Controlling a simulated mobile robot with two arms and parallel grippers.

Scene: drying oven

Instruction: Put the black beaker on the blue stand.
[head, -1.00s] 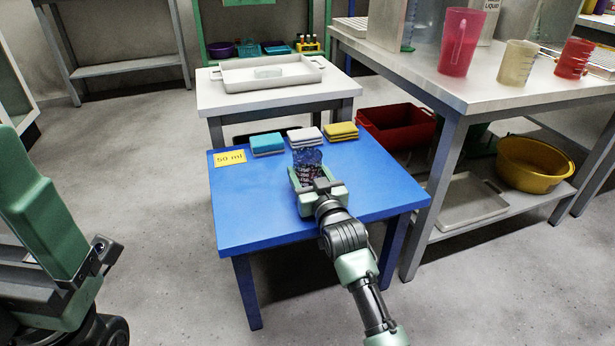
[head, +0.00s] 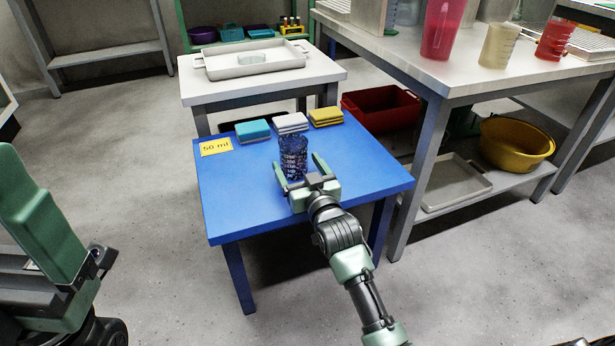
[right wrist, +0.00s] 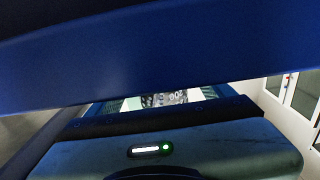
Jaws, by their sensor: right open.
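The black beaker (head: 292,155), dark and see-through with pale markings, stands upright on the blue stand (head: 235,205), a blue table with a yellow "50 ml" label (head: 216,146). My right gripper (head: 300,166) is open at the near side of the beaker, its fingers spread and pointing toward it. The beaker's lower part is close to the fingertips; I cannot tell if they touch. In the right wrist view, part of the beaker (right wrist: 165,99) shows under a broad blue surface that hides most of the picture. Only part of my left arm shows, not its gripper.
Teal (head: 253,131), white (head: 291,122) and yellow (head: 326,117) sponge stacks line the stand's back edge. Behind is a white table with a tray (head: 210,72). A metal bench at right holds a red jug (head: 441,30). The stand's left part is clear.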

